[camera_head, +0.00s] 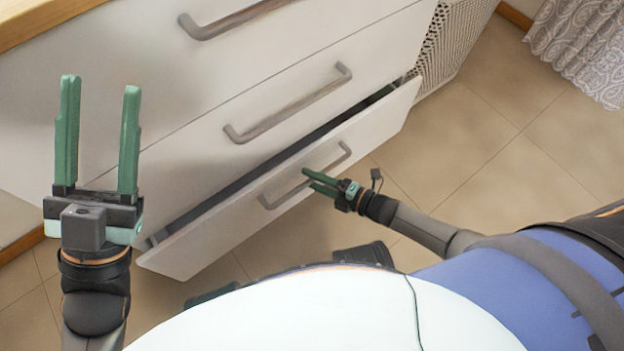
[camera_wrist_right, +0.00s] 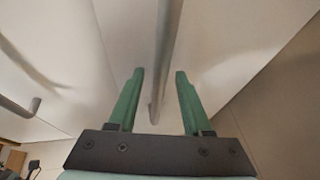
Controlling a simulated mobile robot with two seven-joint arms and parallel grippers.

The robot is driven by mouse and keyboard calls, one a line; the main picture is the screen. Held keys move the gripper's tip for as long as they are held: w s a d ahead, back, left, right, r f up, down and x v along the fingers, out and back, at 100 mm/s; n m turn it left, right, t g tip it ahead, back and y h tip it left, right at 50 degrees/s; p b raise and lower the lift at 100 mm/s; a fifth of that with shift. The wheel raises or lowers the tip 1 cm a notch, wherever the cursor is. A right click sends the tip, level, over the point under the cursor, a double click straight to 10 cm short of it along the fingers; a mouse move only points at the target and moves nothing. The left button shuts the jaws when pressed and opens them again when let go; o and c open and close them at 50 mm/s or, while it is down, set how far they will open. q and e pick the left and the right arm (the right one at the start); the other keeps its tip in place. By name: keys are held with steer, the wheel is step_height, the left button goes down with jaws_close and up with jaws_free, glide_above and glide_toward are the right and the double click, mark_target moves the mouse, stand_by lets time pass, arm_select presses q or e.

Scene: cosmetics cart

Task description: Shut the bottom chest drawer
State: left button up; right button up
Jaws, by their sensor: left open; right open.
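The bottom chest drawer (camera_head: 222,233) is pulled partly out of the white chest in the head view, with a dark gap along its top edge. Its grey bar handle (camera_head: 292,192) is on the front, and the handle also shows in the right wrist view (camera_wrist_right: 168,45). My right gripper (camera_head: 306,178) is open in front of the drawer, close to the handle. In the right wrist view the handle appears between its two green fingers; contact cannot be told. My left gripper (camera_head: 100,85) is open and empty, raised in front of the chest at the left.
The middle drawer (camera_head: 200,150) and the upper drawer (camera_head: 130,50) above look shut. A perforated light panel (camera_head: 447,40) stands right of the chest. A patterned curtain (camera_head: 585,45) hangs at the top right. The tiled floor (camera_head: 480,150) is clear on the right.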

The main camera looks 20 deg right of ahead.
steer(key=shift+w+a, duration=0.15)
steer(key=shift+w, duration=0.05)
jaws_close()
stand_by(0.3)
stand_by(1.1)
